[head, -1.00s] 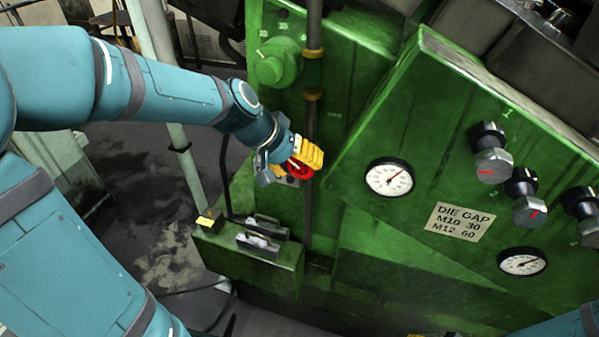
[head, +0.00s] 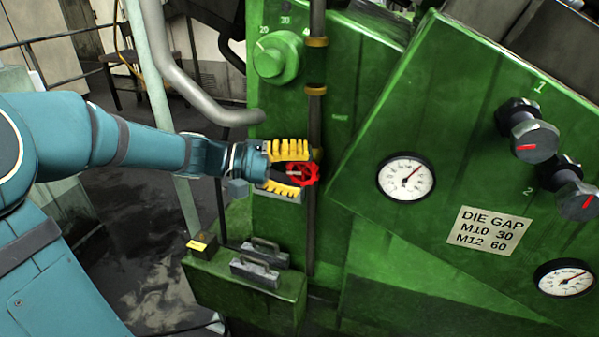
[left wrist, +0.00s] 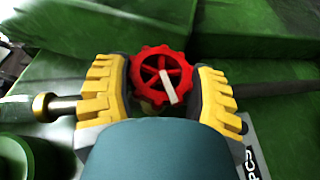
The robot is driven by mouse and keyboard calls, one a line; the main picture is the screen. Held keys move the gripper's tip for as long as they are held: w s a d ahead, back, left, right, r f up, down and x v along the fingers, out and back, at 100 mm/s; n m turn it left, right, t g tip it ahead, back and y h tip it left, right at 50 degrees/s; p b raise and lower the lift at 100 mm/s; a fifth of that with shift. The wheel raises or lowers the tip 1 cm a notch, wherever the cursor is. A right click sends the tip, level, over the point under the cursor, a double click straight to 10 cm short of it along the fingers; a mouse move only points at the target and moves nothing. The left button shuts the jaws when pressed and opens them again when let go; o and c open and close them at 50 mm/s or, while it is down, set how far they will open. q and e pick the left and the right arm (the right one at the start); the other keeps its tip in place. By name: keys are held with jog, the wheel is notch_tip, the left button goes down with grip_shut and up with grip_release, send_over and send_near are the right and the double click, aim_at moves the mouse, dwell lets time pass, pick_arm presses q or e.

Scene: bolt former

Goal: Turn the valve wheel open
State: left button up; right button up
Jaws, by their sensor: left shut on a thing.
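The red valve wheel (head: 304,174) sits on the pipe at the left part of the green machine. In the left wrist view the wheel (left wrist: 168,72) shows its spokes and a white mark pointing down and slightly right. My left gripper (head: 292,166) has its yellow-padded fingers on either side of the wheel. In the left wrist view the gripper (left wrist: 162,84) is closed on the wheel's rim from both sides. My right gripper is not in the frames.
The vertical pipe (head: 316,120) runs beside the wheel. A green knob (head: 277,57) is above it. A green box (head: 250,285) with dark handled blocks stands below. The sloping panel at right carries a gauge (head: 406,176), a DIE GAP label (head: 489,231) and black-and-grey knobs (head: 528,130).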

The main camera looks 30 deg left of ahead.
pick_arm(q)
jog(key=shift+f+n+t+h, duration=0.1)
jog(key=shift+n+t+h, duration=0.6)
jog(key=shift+h, duration=0.7)
jog(key=o, duration=0.9)
jog(key=v, duration=1.2)
jog(key=shift+f, duration=0.15)
